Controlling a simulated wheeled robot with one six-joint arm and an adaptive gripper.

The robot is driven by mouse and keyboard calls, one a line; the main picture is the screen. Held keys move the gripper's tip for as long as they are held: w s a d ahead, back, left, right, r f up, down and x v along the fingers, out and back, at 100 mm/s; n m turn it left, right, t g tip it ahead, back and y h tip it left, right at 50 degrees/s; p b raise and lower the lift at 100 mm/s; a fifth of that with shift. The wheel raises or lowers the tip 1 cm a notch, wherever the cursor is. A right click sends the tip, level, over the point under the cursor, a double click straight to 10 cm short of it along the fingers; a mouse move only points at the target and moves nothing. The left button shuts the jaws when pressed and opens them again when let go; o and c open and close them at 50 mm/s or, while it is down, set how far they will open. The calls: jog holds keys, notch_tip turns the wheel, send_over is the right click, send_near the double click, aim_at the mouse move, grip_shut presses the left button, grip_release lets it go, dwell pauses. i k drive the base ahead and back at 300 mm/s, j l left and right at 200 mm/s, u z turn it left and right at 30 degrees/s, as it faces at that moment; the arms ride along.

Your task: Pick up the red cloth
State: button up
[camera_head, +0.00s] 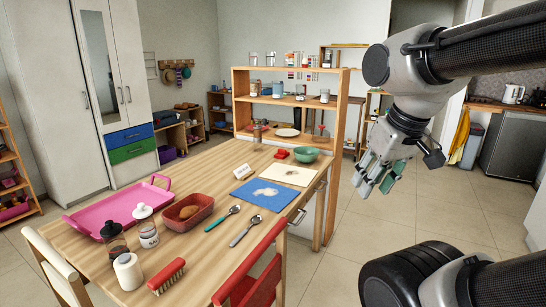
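Chairs stand at the near side. Floor at right is clear.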

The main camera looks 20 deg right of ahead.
aim_at(282, 155)
jog(key=i+l+u, duration=0.15)
jog(key=u, duration=0.25)
jog(key=i+l+u, duration=0.1)
jog(key=l+u, duration=0.3)
jog(key=i+l+u, duration=0.15)
jog(key=l, duration=0.4)
jog(key=l+u, duration=0.2)
jog(key=l, duration=0.3)
jog(key=i+l+u, duration=0.15)
jog(key=l, duration=0.45)
jog(key=i+l, duration=0.1)
jog(key=l, duration=1.45)
jog(key=i+l+u, duration=0.1)
jog(key=l, duration=1.45)
